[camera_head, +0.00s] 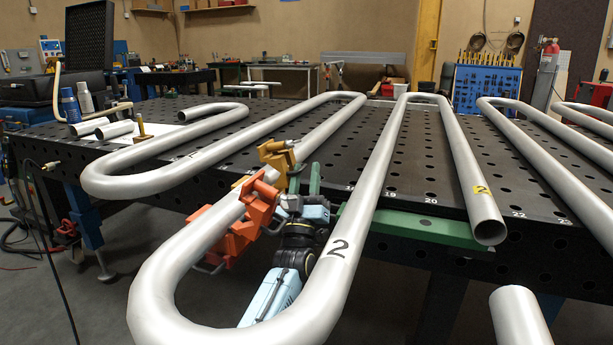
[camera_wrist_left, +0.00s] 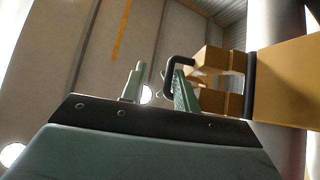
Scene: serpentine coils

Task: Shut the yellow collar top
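The yellow collar (camera_head: 276,153) is at the straight pipe, just beyond the orange collar (camera_head: 236,227). One yellow part stands raised beside my gripper; its hinge and closure are partly hidden, so I cannot tell how far open the top is. My left gripper (camera_head: 305,180) is open, fingers upward, just right of the yellow collar. In the left wrist view its two green fingers (camera_wrist_left: 160,88) stand apart. A black bent handle (camera_wrist_left: 172,72) overlaps the right finger there, with yellow collar blocks (camera_wrist_left: 285,85) at right; I cannot tell whether they touch. My right gripper is not in view.
Grey serpentine pipes (camera_head: 380,170) run over the black perforated table (camera_head: 430,165) on both sides of my left arm. A pipe marked 2 passes close on its right. A green bar (camera_head: 410,224) lies along the table's front edge.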

